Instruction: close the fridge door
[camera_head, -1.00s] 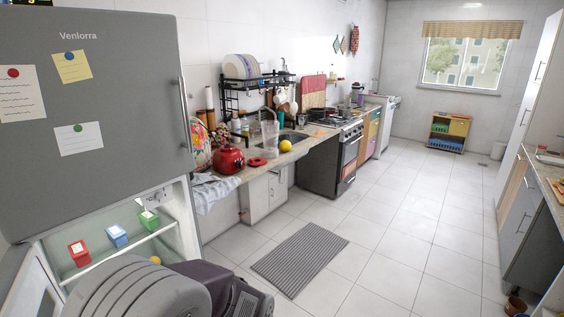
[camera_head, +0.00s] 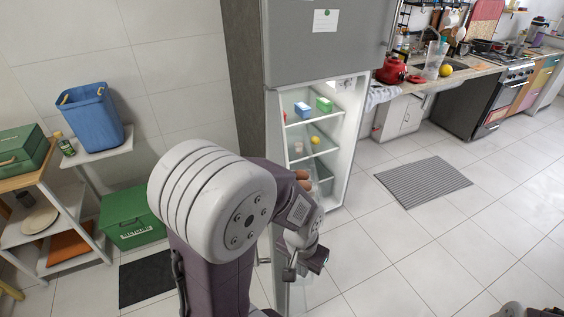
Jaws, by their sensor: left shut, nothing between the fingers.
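The grey fridge (camera_head: 325,55) stands at the upper middle, its upper door shut. Its lower compartment (camera_head: 345,140) is open and shows lit shelves with small boxes and round items. The lower door (camera_head: 281,292) stands open toward me; a narrow pale part shows below and beside my arm, and much of it is hidden. My left gripper (camera_head: 303,267) is shut and empty, pointing down in front of the opening, close to the door's inner side. I cannot tell whether it touches the door. My right gripper is out of view.
A shelf unit (camera_head: 60,215) stands at the left, with a blue bin (camera_head: 92,115) and a green box (camera_head: 132,218) nearby. A grey striped mat (camera_head: 423,182) lies on the floor at the right. The tiled floor (camera_head: 390,265) right of the door is clear.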

